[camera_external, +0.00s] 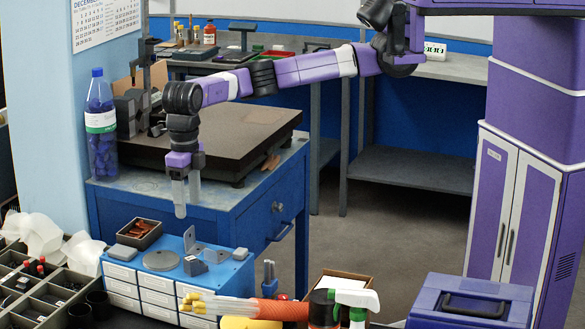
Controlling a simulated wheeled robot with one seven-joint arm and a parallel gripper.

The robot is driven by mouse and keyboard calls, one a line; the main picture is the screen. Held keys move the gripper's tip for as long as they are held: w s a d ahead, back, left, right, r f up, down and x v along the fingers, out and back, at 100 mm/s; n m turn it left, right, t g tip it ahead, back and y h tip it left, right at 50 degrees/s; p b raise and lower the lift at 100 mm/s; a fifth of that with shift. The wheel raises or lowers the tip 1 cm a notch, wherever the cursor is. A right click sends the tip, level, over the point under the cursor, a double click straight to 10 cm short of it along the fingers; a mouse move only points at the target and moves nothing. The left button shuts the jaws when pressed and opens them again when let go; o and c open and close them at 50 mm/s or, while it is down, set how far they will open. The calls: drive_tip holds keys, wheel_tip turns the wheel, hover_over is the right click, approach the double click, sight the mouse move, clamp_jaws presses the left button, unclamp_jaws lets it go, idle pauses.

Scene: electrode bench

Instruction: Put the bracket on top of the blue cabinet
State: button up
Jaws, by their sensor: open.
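A small blue cabinet (128,259) with white drawer fronts stands in the front left. A grey angled piece that looks like the bracket (191,240) stands on its top near the back edge. A smaller grey block (195,266) sits just in front of it. My gripper (187,206) points straight down, with its pale fingers in front of the blue workbench. It appears a little above the bracket in the picture; the exact depth gap is hard to tell. Its fingers are open and nothing shows between them.
The cabinet top also holds a grey disc (161,261), a dark box of brown parts (139,234) and a small grey piece at the right. The blue workbench (250,225) with a dark plate stands behind. A spray bottle (356,302) and purple case (470,303) stand front right.

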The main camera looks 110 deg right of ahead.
drive_tip(key=shift+r, duration=1.25)
